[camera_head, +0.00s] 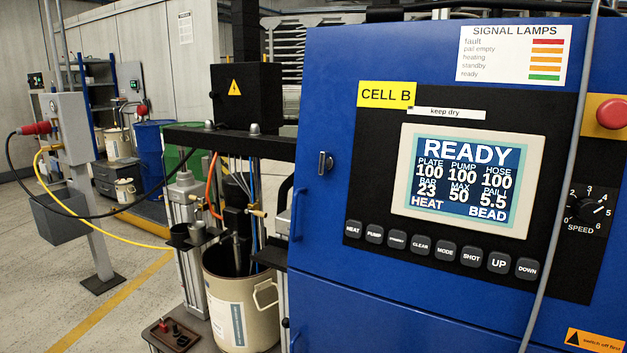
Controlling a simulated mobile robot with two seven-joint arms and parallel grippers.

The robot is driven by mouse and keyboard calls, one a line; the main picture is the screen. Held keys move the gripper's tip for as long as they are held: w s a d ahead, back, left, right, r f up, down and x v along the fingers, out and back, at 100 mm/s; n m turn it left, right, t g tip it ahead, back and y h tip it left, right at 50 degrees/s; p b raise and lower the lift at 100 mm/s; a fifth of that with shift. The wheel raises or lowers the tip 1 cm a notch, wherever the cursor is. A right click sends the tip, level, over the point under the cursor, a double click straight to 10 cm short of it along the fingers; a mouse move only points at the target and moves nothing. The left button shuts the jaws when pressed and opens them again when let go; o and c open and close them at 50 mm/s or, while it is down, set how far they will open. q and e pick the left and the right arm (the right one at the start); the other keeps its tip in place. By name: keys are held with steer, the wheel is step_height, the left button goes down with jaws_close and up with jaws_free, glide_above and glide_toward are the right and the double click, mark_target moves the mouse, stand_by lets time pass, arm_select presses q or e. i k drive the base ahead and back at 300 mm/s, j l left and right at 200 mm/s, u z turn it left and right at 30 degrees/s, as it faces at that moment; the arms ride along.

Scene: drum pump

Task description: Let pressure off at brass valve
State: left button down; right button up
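The drum pump stands left of the blue cabinet, with a beige pail (240,300) under its black crossbeam (228,140). A small brass-coloured fitting (257,212) sits at the right of the pump column above the pail. It may be the brass valve, but it is too small to tell its handle position. Another small brass-coloured part (194,197) is at the left post. The cabinet screen (467,180) reads READY, with BAR 23 and MAX 50. Neither of my grippers shows in the head view.
The blue cabinet (340,80) fills the right side, with a row of buttons (440,250), a speed knob (587,207) and a red stop button (612,112). A grey post (85,190) carries black and yellow cables across the left. Floor between post and pump is mostly clear.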

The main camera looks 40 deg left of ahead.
mark_target(191, 197)
steer(key=u, duration=0.45)
steer(key=j+u, duration=0.1)
steer(key=u, duration=0.85)
steer(key=i+u, duration=0.1)
steer(key=u, duration=0.35)
steer(key=i+j+u, duration=0.1)
steer(key=i+j, duration=0.05)
steer(key=i, duration=0.1)
